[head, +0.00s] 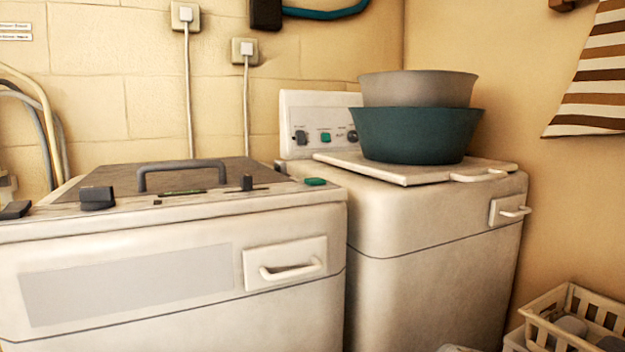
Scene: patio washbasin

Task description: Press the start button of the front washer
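Two cream washers show in the head view. The nearer washer (180,235) fills the lower left, with a grey lid and a dark handle on top. A small green button (315,181) sits at the right end of its top front edge, clear of cover. Dark knobs (97,198) stand along the same edge. The other washer (430,220) stands to the right and farther back. Its upright panel (298,110) carries another green button (326,137) between dark knobs. Neither gripper is in view.
A grey basin (418,88) nested in a teal basin (418,135) stands on the farther washer's lid. A white crate (540,310) is at the lower right. A striped cloth (595,75) hangs on the right wall. Cords run down the back wall.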

